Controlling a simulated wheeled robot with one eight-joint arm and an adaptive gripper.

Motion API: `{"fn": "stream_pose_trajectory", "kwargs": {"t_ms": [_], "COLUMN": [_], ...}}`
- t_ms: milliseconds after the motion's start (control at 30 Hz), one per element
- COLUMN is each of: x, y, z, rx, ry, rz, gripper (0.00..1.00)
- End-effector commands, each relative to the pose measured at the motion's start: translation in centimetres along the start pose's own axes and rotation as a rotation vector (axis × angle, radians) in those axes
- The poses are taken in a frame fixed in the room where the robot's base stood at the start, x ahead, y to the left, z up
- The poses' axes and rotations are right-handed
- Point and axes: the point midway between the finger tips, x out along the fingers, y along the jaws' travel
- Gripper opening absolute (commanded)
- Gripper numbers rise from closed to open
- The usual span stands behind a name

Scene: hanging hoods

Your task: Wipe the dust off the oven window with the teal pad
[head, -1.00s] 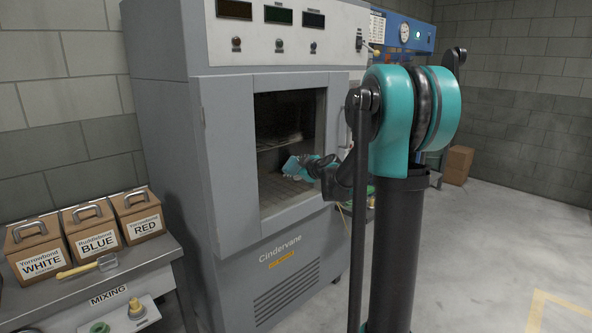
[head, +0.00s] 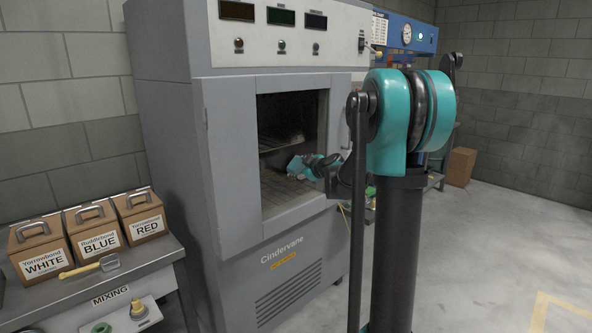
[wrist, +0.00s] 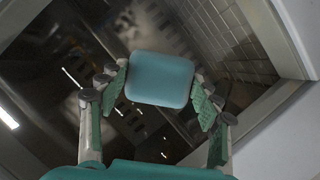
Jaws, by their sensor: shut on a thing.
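The grey oven (head: 160,110) stands at the middle left with its dark window (head: 290,125) facing me. In the head view my gripper (head: 312,166) is in front of the lower right part of the window, with the teal pad (head: 296,164) at its tip. In the wrist view my gripper (wrist: 163,88) is shut on the teal pad (wrist: 161,80), one finger on each side. The window (wrist: 60,60) fills the space behind the pad, with a pale frame at right. I cannot tell whether the pad touches the glass. Dust is hard to make out.
A grey bench (head: 140,262) at left holds boxes marked white (head: 40,250), blue (head: 92,228) and red (head: 140,215), and a yellow-handled tool (head: 88,267). A blue machine (head: 420,35) stands behind the oven.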

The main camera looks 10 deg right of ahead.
Motion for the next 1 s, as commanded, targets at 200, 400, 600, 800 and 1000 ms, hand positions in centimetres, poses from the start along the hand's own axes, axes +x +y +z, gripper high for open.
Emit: {"fn": "stream_pose_trajectory", "kwargs": {"t_ms": [200,400,600,800,1000], "x": [0.3,0.5,0.9,1.4,1.5], "y": [1.2,1.6,2.8,3.9,4.3], "z": [1.0,1.2,2.1,2.8,3.1], "rx": [0.001,0.001,0.002,0.001,0.002], "ry": [-0.001,0.000,0.000,0.000,0.000], "rz": [0.001,0.000,0.001,0.001,0.000], "gripper": [0.41,0.41,0.41,0.41,0.41]}}
